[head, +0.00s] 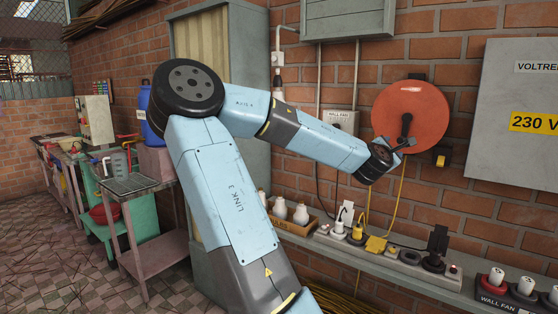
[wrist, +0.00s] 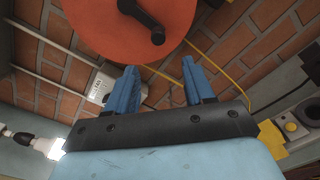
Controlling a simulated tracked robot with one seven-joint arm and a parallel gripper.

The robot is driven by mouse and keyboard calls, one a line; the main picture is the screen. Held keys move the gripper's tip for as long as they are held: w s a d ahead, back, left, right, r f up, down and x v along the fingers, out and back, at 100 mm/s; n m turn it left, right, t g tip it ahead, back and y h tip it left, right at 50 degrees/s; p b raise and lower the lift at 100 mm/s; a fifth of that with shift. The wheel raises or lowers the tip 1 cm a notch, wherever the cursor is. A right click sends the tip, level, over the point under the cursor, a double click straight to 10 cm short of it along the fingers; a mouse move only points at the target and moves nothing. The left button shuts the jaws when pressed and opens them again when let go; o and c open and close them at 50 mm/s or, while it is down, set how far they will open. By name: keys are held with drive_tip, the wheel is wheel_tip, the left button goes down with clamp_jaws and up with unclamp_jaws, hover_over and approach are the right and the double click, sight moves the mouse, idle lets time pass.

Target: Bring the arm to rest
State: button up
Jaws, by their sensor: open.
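My arm rises in the middle of the head view, bends at a black joint, and reaches right towards the brick wall. My gripper (wrist: 160,88) shows in the wrist view as two blue fingers standing apart, with nothing between them. In the head view the arm's end is beside the lower left of an orange-red cable reel (head: 408,112) on the wall. The fingers are hard to make out there. The reel also fills the top of the wrist view (wrist: 95,25), beyond the fingertips. I cannot tell the exact gap between them.
Below the arm's end runs a shelf (head: 375,262) with power strips, plugs and a yellow adapter (head: 376,244). A grey electrical cabinet (head: 510,115) hangs at right. A yellow cord (head: 398,200) hangs down the wall. Workbenches stand at left, with open tiled floor (head: 60,255) before them.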

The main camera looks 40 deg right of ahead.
drive_tip(key=shift+f, duration=0.1)
wheel_tip(320, 180, down, 8)
drive_tip(key=m+y, duration=0.3)
drive_tip(key=m, duration=0.1)
drive_tip(key=w+a+f+m+y, duration=0.3)
drive_tip(key=w+a+f+y, duration=0.15)
drive_tip(key=a, duration=0.35)
drive_tip(key=w+a+f+m+y, duration=0.3)
drive_tip(key=w+a+f, duration=0.25)
drive_tip(key=a, duration=0.25)
drive_tip(key=s+a+r+m+t+y, duration=0.1)
drive_tip(key=a+r+y, duration=0.2)
drive_tip(key=a, duration=0.8)
drive_tip(key=a+r+m+y, duration=0.1)
drive_tip(key=a+r+y, duration=0.25)
drive_tip(key=a, duration=0.75)
drive_tip(key=s+a+r, duration=0.3)
drive_tip(key=s+a, duration=0.3)
drive_tip(key=a, duration=0.2)
drive_tip(key=s+a+r, duration=0.3)
drive_tip(key=s+a, duration=0.3)
drive_tip(key=a, duration=0.2)
drive_tip(key=shift+s+a+m+g, duration=0.2)
drive_tip(key=shift+s+m+g, duration=0.05)
drive_tip(key=shift+m+g, duration=0.05)
